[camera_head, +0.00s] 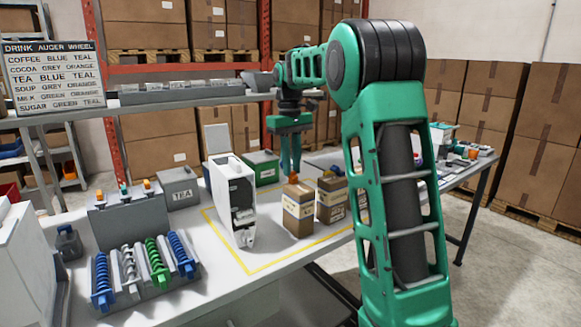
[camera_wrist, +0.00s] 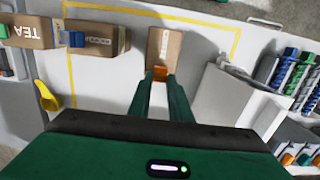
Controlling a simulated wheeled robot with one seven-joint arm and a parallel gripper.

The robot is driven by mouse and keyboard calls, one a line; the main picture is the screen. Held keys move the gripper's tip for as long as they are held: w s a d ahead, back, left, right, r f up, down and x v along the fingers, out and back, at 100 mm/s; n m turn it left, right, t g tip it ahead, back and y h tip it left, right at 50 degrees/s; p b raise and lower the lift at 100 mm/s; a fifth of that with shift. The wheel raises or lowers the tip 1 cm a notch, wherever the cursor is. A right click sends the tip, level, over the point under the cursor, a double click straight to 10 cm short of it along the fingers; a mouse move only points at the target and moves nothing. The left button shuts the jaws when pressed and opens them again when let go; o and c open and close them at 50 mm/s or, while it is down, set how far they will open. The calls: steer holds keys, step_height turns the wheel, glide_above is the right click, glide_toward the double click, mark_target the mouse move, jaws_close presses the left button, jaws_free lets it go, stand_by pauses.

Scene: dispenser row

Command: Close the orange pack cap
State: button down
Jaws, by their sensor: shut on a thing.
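The orange pack cap (camera_wrist: 160,71) sits at the near end of a brown carton pack (camera_wrist: 164,46) in the wrist view. In the head view this pack (camera_head: 298,212) stands upright on the white table, with the orange cap (camera_head: 293,179) at its top. My gripper (camera_wrist: 160,75) is shut on the cap, one green finger on each side. In the head view my gripper (camera_head: 291,170) reaches down to the pack's top from above. The fingers hide part of the cap; I cannot tell how far it is turned or seated.
A second brown pack (camera_head: 331,203) stands close on the right. A white dispenser (camera_head: 233,200) with its lid up stands left. Coloured augers (camera_head: 142,268) are racked farther left. Yellow tape (camera_head: 290,254) outlines the area.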

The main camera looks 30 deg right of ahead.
steer(key=shift+w+g, duration=0.15)
steer(key=shift+g, duration=0.15)
steer(key=c, duration=1.6)
jaws_free()
steer(key=r, duration=0.3)
steer(key=w+r, duration=0.1)
steer(key=r, duration=0.6)
steer(key=shift+w+r, duration=0.25)
steer(key=shift+s, duration=0.1)
